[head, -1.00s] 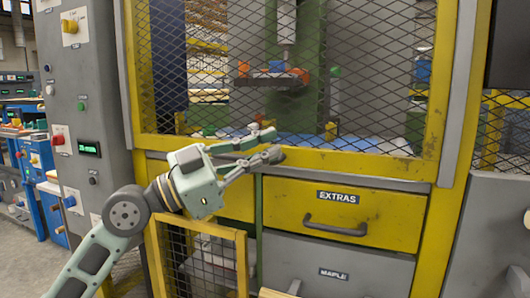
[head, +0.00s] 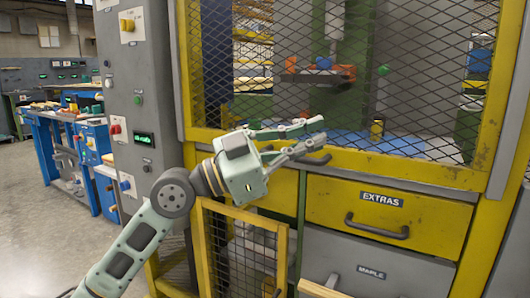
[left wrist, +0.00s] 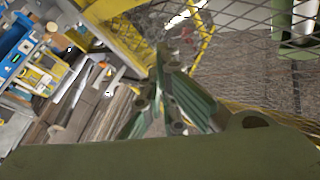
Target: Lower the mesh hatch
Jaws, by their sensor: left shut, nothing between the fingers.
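The mesh hatch (head: 400,168) is a yellow frame with dark diamond mesh across the front of the machine in the head view. Its bottom rail runs just above the yellow drawer. A dark curved handle (head: 318,159) is on that rail, partly hidden by my fingers. My left gripper (head: 322,131) is shut and empty, in front of the lower mesh and just above the handle in the picture. I cannot tell whether it touches the mesh. The left wrist view shows the finger linkage (left wrist: 172,95) with mesh behind it. My right gripper is not in view.
Below the hatch are a yellow drawer labelled EXTRAS (head: 440,224) and a grey one labelled MAPLE (head: 415,275). A small yellow mesh door (head: 204,245) stands below my gripper. A grey control column (head: 137,100) is left of the machine. Open floor (head: 40,220) lies farther left.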

